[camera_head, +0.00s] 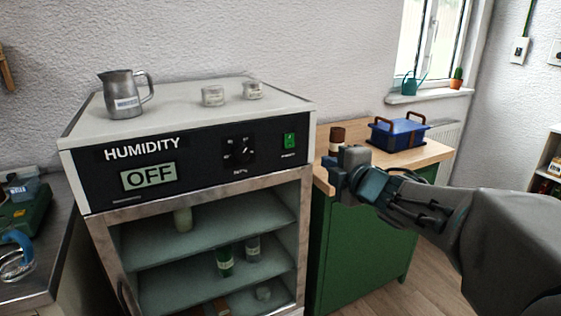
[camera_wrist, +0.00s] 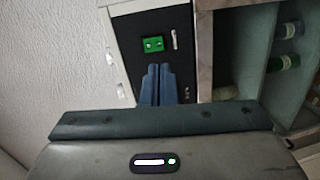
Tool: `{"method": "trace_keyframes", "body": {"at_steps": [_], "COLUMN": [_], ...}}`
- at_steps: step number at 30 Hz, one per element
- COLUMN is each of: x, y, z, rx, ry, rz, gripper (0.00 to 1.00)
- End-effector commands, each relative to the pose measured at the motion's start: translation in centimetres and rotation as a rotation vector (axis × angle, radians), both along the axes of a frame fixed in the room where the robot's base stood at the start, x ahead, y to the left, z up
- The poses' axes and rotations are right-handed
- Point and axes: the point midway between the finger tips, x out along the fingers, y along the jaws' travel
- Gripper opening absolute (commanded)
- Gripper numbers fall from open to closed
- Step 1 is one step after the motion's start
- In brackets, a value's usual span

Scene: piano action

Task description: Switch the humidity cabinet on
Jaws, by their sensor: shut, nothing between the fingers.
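The humidity cabinet (camera_head: 205,126) stands at the left of the head view, with a dark front panel. Its display (camera_head: 149,177) reads OFF. A round dial (camera_head: 239,151) sits mid-panel, and a green power switch (camera_head: 289,144) is near the panel's right end. The switch also shows in the wrist view (camera_wrist: 153,44), just beyond my fingertips. My gripper (camera_head: 345,170) is to the right of the cabinet in the head view, apart from the switch. In the wrist view my fingers (camera_wrist: 158,70) are together with nothing between them, pointing at the panel near the switch.
A metal jug (camera_head: 124,96) and two small pots (camera_head: 213,96) stand on the cabinet top. Vials sit on its inner shelves. A wooden-topped green bench (camera_head: 438,150) stands at the right, bearing a blue toolbox (camera_head: 396,134) and a brown jar (camera_head: 337,137).

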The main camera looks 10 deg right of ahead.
Motion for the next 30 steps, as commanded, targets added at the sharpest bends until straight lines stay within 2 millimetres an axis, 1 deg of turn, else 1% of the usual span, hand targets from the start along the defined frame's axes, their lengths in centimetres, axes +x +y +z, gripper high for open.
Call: {"method": "trace_keyframes", "body": {"at_steps": [1,5,14,17,20,23,30], "x": [0.1,0.0,0.0,0.3,1.1,2.5,6.9], "y": [0.2,0.7,0.8,0.9,1.2,1.6,3.1], "z": [-0.4,-0.3,-0.2,-0.3,-0.5,-0.8,-1.3], "rx": [-0.024,-0.06,-0.063,-0.062,-0.061,-0.062,-0.061], "ry": [-0.013,-0.035,-0.036,-0.036,-0.034,-0.033,-0.034], "rz": [0.03,0.076,0.08,0.08,0.081,0.082,0.081], "gripper": [0.0,0.0,0.0,0.0,0.0,0.0,0.0]}}
